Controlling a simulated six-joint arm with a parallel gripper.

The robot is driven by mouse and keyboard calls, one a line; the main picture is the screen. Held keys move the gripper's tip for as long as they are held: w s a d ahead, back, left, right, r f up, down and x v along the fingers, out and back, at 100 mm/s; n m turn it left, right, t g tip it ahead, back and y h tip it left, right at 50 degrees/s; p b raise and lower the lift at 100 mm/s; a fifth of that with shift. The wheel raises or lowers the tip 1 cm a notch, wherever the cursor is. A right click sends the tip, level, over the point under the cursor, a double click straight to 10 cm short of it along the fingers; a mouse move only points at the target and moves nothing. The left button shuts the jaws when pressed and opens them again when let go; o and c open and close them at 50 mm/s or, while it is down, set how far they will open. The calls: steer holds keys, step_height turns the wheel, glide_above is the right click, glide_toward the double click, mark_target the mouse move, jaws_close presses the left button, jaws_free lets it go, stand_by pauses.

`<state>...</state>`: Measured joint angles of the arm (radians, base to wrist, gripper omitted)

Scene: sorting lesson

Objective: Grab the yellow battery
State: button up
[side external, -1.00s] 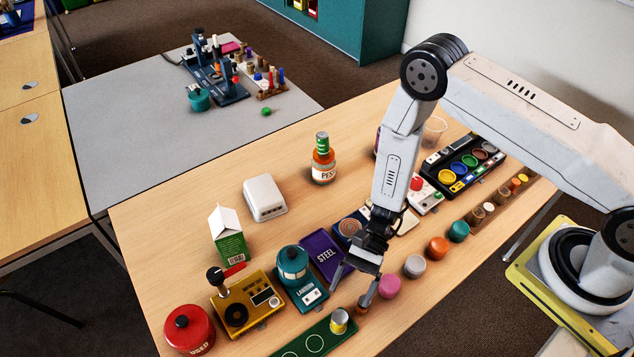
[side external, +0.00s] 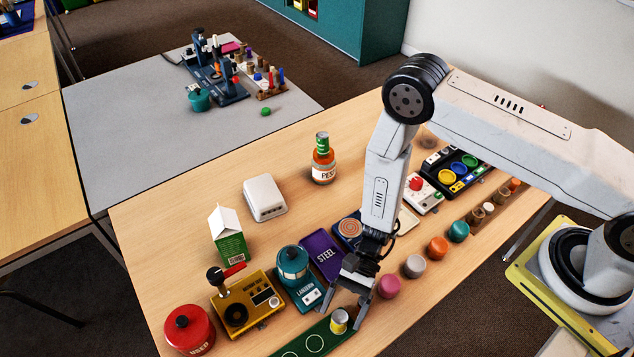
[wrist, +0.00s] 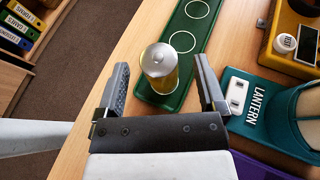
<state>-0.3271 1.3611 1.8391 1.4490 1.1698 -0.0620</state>
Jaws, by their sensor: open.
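The yellow battery (side external: 339,321), a short cylinder with a silver top, stands upright at the near end of a green tray (side external: 315,343) marked with white circles. In the wrist view the battery (wrist: 159,68) stands between my two open fingers, slightly beyond their tips, with a gap on each side. My gripper (side external: 345,311) is open and empty, low over the table at the tray's end. In the wrist view my gripper (wrist: 161,75) has its left finger over bare table and its right finger beside the tray's edge.
A teal lantern (side external: 292,264) on its base stands close to the gripper's left, with a purple STEEL box (side external: 322,254) beside it. A pink pot (side external: 388,287) is just right of the gripper. A yellow device (side external: 246,303) and red pot (side external: 188,329) stand further left.

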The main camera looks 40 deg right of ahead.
jaws_close()
steer(key=shift+r, duration=0.2)
steer(key=shift+r, duration=0.8)
steer(key=s+d+r, duration=0.8)
steer(key=s+r, duration=0.3)
steer(key=shift+s+d, duration=0.15)
steer(key=shift+s, duration=0.05)
stand_by(0.8)
